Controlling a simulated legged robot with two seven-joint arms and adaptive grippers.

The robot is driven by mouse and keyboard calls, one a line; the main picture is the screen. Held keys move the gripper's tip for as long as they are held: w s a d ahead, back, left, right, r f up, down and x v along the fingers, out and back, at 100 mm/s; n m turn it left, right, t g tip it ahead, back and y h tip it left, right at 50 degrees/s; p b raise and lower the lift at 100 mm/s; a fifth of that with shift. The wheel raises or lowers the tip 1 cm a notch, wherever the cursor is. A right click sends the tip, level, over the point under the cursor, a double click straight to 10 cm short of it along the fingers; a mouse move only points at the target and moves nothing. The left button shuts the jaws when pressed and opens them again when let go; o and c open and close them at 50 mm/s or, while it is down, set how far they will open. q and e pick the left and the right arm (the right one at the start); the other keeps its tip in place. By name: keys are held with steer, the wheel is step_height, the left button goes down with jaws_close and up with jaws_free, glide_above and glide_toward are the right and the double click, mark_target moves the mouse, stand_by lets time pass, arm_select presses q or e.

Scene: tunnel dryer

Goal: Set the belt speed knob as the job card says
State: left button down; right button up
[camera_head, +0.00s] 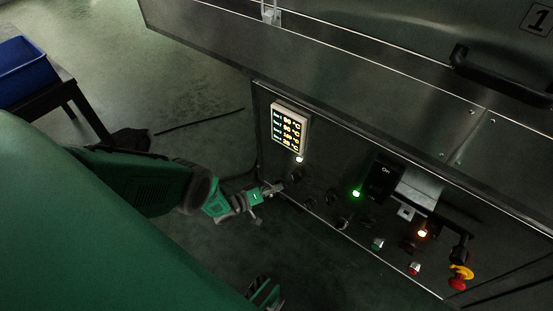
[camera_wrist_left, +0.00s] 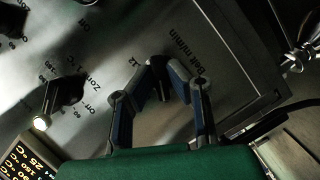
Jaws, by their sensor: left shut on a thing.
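The belt speed knob (camera_wrist_left: 162,84) is dark and sits on the metal panel in the left wrist view, beside the print "Belt m/min" and a "12" mark. My left gripper (camera_wrist_left: 165,78) is shut on it, one finger on each side. The fingers hide much of the knob, so its exact setting cannot be read. In the head view my left gripper (camera_head: 274,188) is at the lower left part of the control panel (camera_head: 330,170). I cannot make out a readable job card. My right gripper is not clearly seen.
A lit display (camera_head: 289,128) shows several °C values. A green lamp (camera_head: 356,193), an On switch (camera_head: 384,178) and a red emergency stop (camera_head: 458,283) are farther right. A blue bin (camera_head: 24,72) stands at left.

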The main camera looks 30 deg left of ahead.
arm_select(q)
steer(key=c, duration=1.6)
jaws_free()
steer(key=shift+w+a+r, duration=0.25)
steer(key=shift+w+a, duration=0.1)
steer(key=shift+w, duration=0.1)
steer(key=shift+f, duration=0.1)
steer(key=shift+s, duration=0.15)
steer(key=v, duration=1.1)
steer(key=shift+s+a+f, duration=0.1)
steer(key=shift+s, duration=0.3)
